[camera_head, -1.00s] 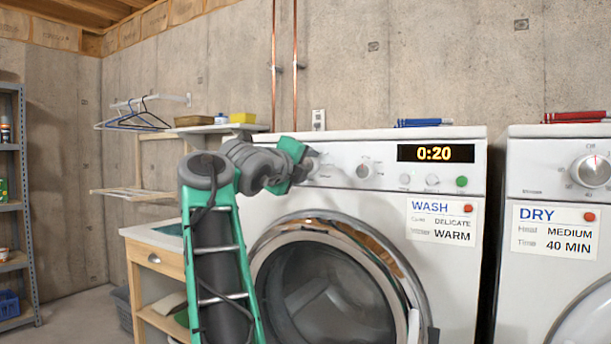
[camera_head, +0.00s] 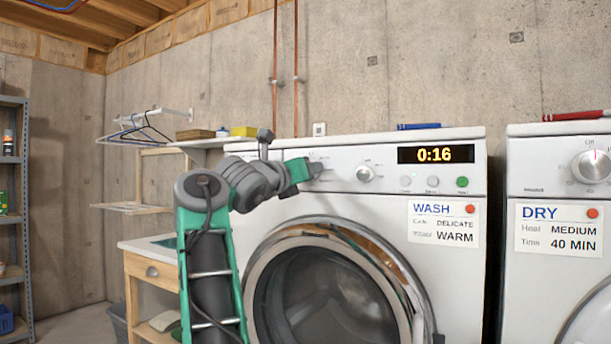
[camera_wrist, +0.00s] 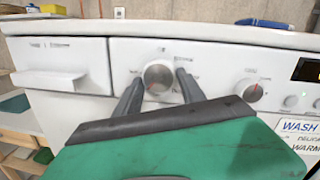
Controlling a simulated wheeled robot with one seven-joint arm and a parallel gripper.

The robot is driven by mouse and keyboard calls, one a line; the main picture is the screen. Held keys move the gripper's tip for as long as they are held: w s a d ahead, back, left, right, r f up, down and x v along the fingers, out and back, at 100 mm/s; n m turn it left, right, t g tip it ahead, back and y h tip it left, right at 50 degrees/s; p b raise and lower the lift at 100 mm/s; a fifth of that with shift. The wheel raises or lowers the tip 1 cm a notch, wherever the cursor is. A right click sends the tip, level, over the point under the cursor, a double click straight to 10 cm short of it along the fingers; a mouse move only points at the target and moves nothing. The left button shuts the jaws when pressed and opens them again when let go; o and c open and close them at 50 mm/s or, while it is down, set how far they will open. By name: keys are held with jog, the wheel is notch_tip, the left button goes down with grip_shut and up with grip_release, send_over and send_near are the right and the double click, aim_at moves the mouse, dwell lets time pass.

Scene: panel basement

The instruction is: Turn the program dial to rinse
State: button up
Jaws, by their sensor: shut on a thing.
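The washer's left dial, seemingly the program dial (camera_wrist: 158,77), is a round silver knob with labels around it too small to read. My gripper (camera_wrist: 159,80) has its two dark fingers on either side of this dial, shut on it. In the head view my gripper (camera_head: 314,170) is at the panel and mostly hides the dial. A second dial (camera_head: 364,174) with a red mark sits to its right; it also shows in the wrist view (camera_wrist: 252,92). The washer's display (camera_head: 435,154) reads 0:16.
Small buttons, one green (camera_head: 462,182), lie below the display. The detergent drawer (camera_wrist: 60,78) is left of the gripped dial. The washer door (camera_head: 335,290) is below. A dryer (camera_head: 560,220) stands at right and a wooden cabinet (camera_head: 150,275) at left.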

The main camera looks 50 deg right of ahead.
jog(key=shift+m, duration=0.5)
jog(key=o, duration=1.4)
jog(key=shift+a, duration=0.1)
jog(key=b+v, duration=0.2)
jog(key=v, duration=0.5)
jog(key=shift+a+f+b, duration=0.15)
jog(key=shift+a+b, duration=0.15)
jog(key=shift+b, duration=0.05)
